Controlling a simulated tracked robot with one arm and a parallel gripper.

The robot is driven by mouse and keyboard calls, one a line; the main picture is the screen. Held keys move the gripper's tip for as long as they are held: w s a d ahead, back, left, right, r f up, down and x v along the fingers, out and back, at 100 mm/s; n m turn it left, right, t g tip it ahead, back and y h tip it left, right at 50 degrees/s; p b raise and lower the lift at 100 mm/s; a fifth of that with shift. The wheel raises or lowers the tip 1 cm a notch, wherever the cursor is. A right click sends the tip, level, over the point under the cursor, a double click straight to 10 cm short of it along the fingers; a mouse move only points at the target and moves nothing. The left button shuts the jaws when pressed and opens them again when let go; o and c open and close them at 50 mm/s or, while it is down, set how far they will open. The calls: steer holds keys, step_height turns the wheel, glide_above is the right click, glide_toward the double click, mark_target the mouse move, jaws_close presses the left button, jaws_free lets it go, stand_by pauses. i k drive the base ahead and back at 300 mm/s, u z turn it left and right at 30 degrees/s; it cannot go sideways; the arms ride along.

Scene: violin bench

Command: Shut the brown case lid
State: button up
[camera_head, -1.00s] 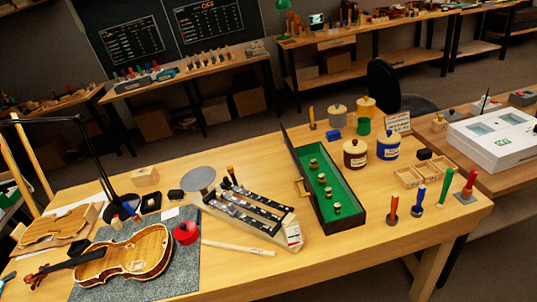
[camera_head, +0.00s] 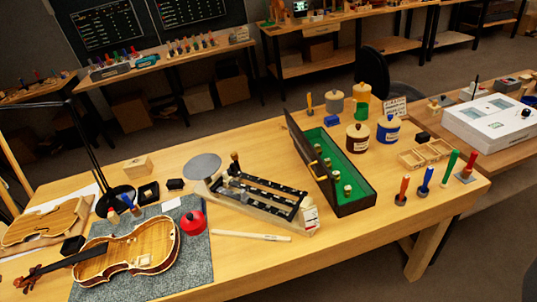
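The case (camera_head: 357,208) stands on the bench right of centre, a long dark box with a green lining. Its dark brown lid (camera_head: 303,146) is open and stands up along the left long side, hiding part of the inside. A yellow, brass-like handle (camera_head: 313,166) shows by the lid. Several small brass-coloured pieces (camera_head: 347,190) stand in the case. My gripper is not in view, so its place relative to the lid cannot be told.
Left of the case is a slanted rack (camera_head: 260,200) with a round grey plate. A violin (camera_head: 128,255) lies on a grey mat. Behind the case are lidded jars (camera_head: 388,130); to its right stand coloured-handled tools (camera_head: 426,180) and a wooden tray (camera_head: 425,153). The front-right bench top is bare.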

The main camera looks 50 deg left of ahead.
mark_target(320, 172)
steer(key=u, duration=0.95)
steer(key=i, duration=1)
steer(key=z, duration=0.4)
steer(key=k, duration=0.95)
steer(key=u, duration=0.25)
steer(key=i, duration=1)
steer(key=z, duration=0.05)
